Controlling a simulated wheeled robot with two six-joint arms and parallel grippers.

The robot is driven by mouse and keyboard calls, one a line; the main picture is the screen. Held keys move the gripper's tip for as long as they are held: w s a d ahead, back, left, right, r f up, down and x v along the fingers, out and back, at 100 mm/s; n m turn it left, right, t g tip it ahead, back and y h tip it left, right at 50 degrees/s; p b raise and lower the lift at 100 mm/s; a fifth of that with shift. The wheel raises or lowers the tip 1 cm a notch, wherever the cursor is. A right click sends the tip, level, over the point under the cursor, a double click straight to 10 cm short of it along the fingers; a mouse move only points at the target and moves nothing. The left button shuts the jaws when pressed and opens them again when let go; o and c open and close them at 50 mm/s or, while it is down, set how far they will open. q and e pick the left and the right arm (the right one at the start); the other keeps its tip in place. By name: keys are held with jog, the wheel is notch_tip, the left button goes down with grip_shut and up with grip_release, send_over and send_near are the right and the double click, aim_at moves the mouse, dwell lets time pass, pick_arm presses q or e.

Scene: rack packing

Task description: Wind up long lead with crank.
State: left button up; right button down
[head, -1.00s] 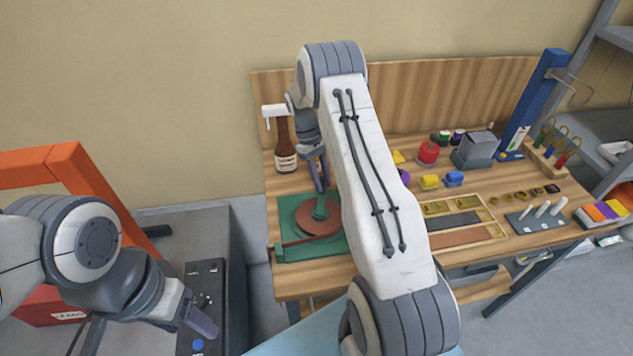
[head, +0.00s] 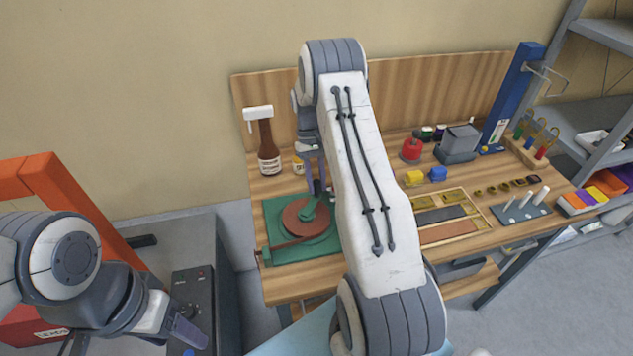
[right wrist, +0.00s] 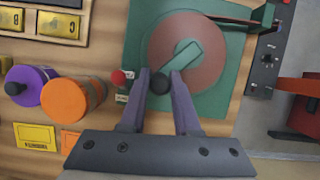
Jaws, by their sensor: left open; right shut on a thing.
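The winder has a green base (head: 275,213) and a round red-brown reel (head: 296,226) at the left end of the wooden bench. A green crank arm (right wrist: 180,60) lies across the reel, with a dark knob (right wrist: 159,83) at its end. My right gripper (right wrist: 160,92) is shut on this knob, one finger on either side; in the head view my arm partly hides the winder. A thin brownish strip (head: 285,243) runs along the base's front edge; I cannot tell whether it is the lead. My left gripper (head: 188,332) is open and empty, at lower left, away from the winder.
A brown bottle (head: 268,150) stands behind the winder. In the right wrist view, orange (right wrist: 72,101) and purple (right wrist: 32,84) spools lie beside it. A grey cabinet with a dark control panel (head: 190,292) and an orange frame (head: 65,190) are at left.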

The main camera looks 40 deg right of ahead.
jog(key=c, duration=0.6)
grip_release()
jog(key=shift+r, duration=0.1)
jog(key=shift+w+r+b, duration=0.25)
jog(key=shift+r+b, duration=0.05)
jog(key=shift+b+v, duration=1.15)
jog(key=shift+v, duration=3.6)
jog(key=shift+s, duration=0.2)
